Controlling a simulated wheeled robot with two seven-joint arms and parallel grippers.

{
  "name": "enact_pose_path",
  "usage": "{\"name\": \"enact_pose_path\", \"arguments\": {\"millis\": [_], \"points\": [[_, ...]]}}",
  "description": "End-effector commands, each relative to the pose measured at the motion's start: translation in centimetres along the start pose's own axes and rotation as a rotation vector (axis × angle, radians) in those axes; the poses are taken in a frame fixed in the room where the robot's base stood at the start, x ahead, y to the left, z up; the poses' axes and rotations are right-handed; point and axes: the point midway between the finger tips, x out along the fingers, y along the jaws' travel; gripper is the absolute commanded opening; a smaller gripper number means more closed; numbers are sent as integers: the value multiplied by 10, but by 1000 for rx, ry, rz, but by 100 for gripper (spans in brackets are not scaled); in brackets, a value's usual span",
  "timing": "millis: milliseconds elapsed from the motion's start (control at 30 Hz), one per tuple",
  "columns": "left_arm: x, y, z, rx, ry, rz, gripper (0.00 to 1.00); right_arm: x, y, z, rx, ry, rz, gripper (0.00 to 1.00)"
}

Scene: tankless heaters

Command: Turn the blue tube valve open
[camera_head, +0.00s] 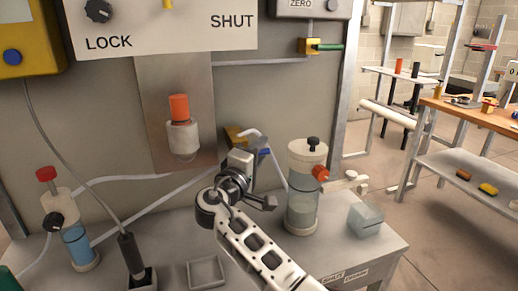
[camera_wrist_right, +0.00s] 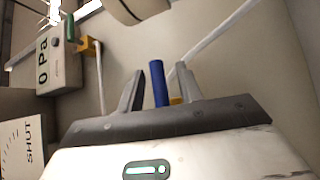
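The blue valve handle (camera_wrist_right: 158,83) stands between the two fingers of my right gripper (camera_wrist_right: 160,85) in the right wrist view. The fingers are apart, with a small gap showing on each side of the handle. In the head view my right gripper (camera_head: 258,153) is at the panel, beside the yellow valve body (camera_head: 234,135). A bit of the blue handle (camera_head: 264,151) shows past the gripper. A pale tube bends down from the valve. My left gripper is out of view.
A clear canister (camera_head: 303,205) with a red port stands right of my right arm. A glass cube (camera_head: 366,218) is farther right. A white holder with a red-orange cap (camera_head: 180,108) hangs left of the gripper. A blue-liquid canister (camera_head: 78,245) stands at left.

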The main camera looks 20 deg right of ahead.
Motion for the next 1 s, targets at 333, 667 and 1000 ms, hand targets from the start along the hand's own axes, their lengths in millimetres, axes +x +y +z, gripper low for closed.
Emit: {"name": "enact_pose_path", "arguments": {"millis": [333, 667, 1000], "points": [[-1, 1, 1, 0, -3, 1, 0, 0, 0, 0, 0, 0, 0, 0], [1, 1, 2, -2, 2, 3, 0, 0, -1, 0, -18, 4, 17, 0], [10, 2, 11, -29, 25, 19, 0, 0, 2, -1, -152, 43, 154, 0]]}}
